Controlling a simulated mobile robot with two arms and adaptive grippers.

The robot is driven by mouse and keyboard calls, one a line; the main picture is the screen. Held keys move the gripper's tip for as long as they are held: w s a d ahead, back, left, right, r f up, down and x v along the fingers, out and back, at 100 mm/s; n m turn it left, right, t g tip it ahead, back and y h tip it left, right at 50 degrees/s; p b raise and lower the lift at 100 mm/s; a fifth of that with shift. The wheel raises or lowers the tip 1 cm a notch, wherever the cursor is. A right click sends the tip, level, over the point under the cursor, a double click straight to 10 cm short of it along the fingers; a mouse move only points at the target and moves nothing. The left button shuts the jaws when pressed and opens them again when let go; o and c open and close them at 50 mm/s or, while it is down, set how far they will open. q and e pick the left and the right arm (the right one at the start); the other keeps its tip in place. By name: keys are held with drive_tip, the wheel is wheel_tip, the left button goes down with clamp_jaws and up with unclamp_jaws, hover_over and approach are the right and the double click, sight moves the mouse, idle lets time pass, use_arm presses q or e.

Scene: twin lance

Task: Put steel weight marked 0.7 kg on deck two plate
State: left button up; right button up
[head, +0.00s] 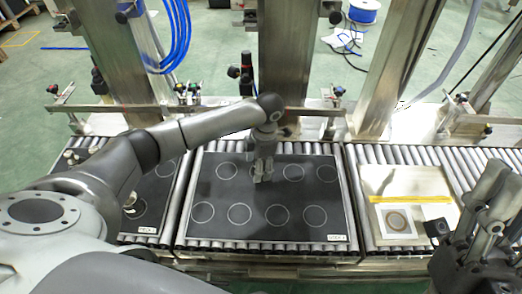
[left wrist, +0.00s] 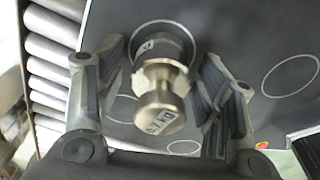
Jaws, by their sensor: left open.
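The steel weight (left wrist: 160,100) shows in the left wrist view, a shiny knobbed piece with a "0.7" kg marking. It stands between the two spread fingers of my left gripper (left wrist: 160,100), with gaps on both sides. In the head view my left gripper (head: 263,178) points down over the middle of a black plate (head: 240,215) with white circles. The front label of this plate (head: 337,238) seems to read deck 2. The gripper largely hides the weight there.
A second black plate (head: 160,190) lies to the left with a small metal piece (head: 130,206) on it. To the right, a pale board (head: 410,185) with a yellow strip (head: 410,198) lies on rollers. Steel posts (head: 286,50) rise behind the plates.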

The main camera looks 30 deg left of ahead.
use_arm(q)
drive_tip(key=r, duration=0.2)
drive_tip(key=r+p, duration=0.2)
drive_tip(key=r, duration=0.1)
drive_tip(key=shift+w+d+r, duration=0.2)
drive_tip(key=shift+w+r, duration=0.1)
drive_tip(key=shift+r, duration=0.05)
drive_tip(key=r, duration=0.1)
drive_tip(key=r+p, duration=0.1)
drive_tip(key=r, duration=0.3)
drive_tip(key=shift+w+d+r+p, duration=0.15)
drive_tip(key=shift+w+d+p, duration=0.05)
drive_tip(key=shift+d+p, duration=0.1)
drive_tip(key=shift+r, duration=0.4)
use_arm(e)
drive_tip(key=w+a+f+g+h, duration=0.1)
drive_tip(key=w+f+g+h, duration=0.2)
drive_tip(key=w+f+g, duration=0.7)
drive_tip(key=shift+w+f+h, duration=0.3)
drive_tip(key=shift+w+f, duration=0.1)
drive_tip(key=shift+f, duration=0.8)
